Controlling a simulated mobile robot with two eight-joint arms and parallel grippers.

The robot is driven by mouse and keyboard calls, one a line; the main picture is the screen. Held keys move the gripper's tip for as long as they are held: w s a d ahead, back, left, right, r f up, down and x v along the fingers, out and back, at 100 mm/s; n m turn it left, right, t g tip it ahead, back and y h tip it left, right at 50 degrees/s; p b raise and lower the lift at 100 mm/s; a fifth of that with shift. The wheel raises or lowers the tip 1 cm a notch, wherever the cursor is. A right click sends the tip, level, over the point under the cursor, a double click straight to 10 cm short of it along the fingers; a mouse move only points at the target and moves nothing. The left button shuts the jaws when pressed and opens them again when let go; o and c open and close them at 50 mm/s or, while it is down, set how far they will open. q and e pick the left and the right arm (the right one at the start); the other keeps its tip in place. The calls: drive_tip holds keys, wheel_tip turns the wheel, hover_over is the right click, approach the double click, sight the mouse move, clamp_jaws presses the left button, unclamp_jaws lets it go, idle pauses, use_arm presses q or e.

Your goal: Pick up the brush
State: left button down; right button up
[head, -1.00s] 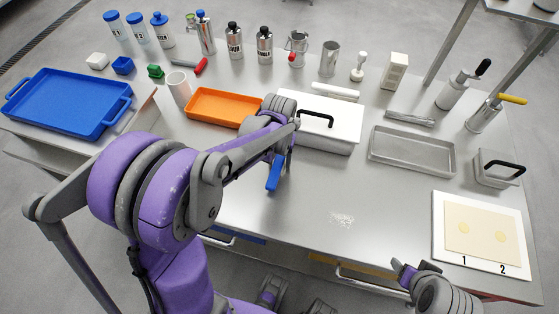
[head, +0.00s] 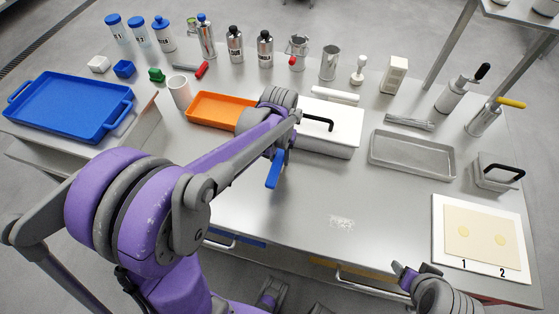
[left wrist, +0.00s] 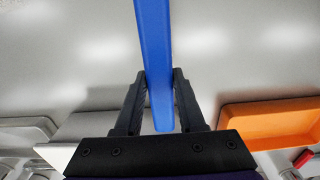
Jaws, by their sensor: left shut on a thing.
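The brush (head: 275,170) shows as a long blue bar hanging below my left gripper (head: 280,150) over the middle of the table. In the left wrist view the same blue brush (left wrist: 154,50) runs between the two dark fingers of my left gripper (left wrist: 160,78), which are shut on it. Its bristles do not show clearly. My left forearm hides part of the gripper in the head view. My right gripper (head: 404,273) is at the front right edge of the table, seen only in part, with its finger gap unclear.
An orange tray (head: 212,121) and a white lidded box (head: 335,128) stand behind the left gripper. A grey metal tray (head: 412,168) and a white board with dough sheets (head: 440,252) are at right. A white powder patch (head: 341,222) lies on the otherwise clear front table.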

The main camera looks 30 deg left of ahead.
sight(280, 156)
use_arm(q)
wheel_tip(280, 156, up, 14)
drive_tip(key=p, duration=0.1)
drive_tip(key=shift+r, duration=0.15)
drive_tip(key=c, duration=1.2)
unclamp_jaws()
clamp_jaws()
